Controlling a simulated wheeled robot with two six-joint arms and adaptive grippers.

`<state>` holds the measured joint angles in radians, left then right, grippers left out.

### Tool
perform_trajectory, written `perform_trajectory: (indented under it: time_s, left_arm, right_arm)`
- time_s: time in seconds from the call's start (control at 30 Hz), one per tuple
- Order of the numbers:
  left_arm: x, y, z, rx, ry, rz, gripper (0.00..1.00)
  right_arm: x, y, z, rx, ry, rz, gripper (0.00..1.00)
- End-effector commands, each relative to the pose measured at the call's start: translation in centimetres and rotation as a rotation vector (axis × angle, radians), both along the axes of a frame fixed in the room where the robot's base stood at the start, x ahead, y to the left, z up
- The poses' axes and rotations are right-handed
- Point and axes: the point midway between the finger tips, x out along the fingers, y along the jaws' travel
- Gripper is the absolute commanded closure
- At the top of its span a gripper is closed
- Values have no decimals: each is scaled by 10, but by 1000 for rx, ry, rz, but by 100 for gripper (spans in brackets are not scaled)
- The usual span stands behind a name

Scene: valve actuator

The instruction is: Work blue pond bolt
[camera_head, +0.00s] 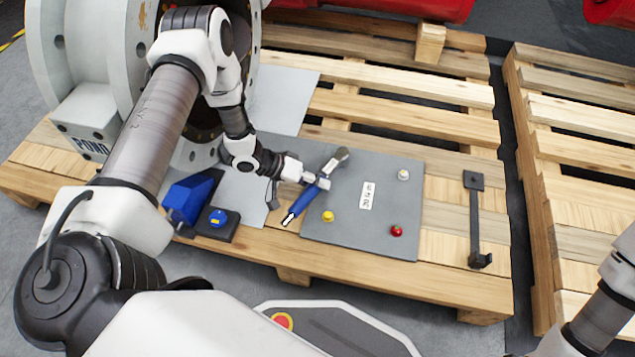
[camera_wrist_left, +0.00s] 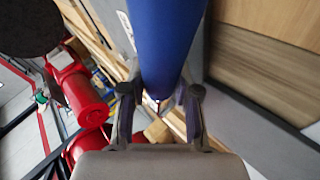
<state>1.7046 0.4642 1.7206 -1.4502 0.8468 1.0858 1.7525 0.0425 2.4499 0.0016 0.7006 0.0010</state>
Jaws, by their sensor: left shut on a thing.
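A large pale flanged valve body (camera_head: 85,45) stands at the upper left, with a block marked "POND" (camera_head: 92,146). A blue angular part (camera_head: 192,196) stands beside it, and a round blue knob (camera_head: 218,218) sits on a dark base in front. My left gripper (camera_head: 318,182) is shut on a blue-handled tool (camera_head: 301,205) with a dark grey head, held over the grey panel's left edge. In the left wrist view the blue handle (camera_wrist_left: 168,40) lies between the two fingertips. I cannot tell which part is the bolt. My right gripper is not in view.
The grey panel (camera_head: 345,230) carries yellow (camera_head: 328,216), red (camera_head: 397,230) and white (camera_head: 403,174) buttons. All rest on a wooden pallet (camera_head: 450,290); another pallet (camera_head: 585,145) lies right. Red equipment (camera_head: 400,8) is behind.

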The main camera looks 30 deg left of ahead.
Motion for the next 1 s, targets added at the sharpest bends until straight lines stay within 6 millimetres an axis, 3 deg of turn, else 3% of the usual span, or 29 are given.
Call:
perform_trajectory:
  time_s: [1.0]
  left_arm:
    - [7,22,2,0,-6,-182,100]
  right_arm:
    - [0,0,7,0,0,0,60]
